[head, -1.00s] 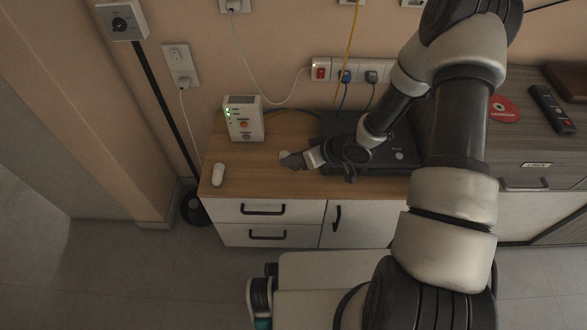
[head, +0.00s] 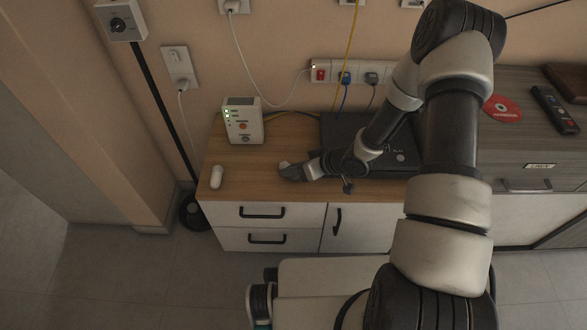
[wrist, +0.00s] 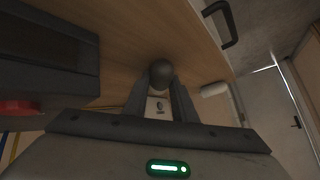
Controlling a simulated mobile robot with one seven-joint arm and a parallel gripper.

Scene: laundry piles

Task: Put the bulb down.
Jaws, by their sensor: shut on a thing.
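My gripper (head: 291,172) is low over the wooden top of the white cabinet, near its front edge. In the wrist view my gripper (wrist: 160,88) has its two fingers closed around the bulb (wrist: 161,71), whose rounded end looks dark grey in shadow. A pale part with a small dark mark shows between the fingers below it. In the head view only a small pale bit of the bulb (head: 284,164) shows at the fingertips. I cannot tell whether the bulb touches the wood.
A white rounded cylinder (head: 217,176) stands left of my gripper. A white box with lights (head: 243,120) is behind, and a black device (head: 400,160) lies to the right under my arm. Bare wood (head: 250,172) lies between the cylinder and my gripper.

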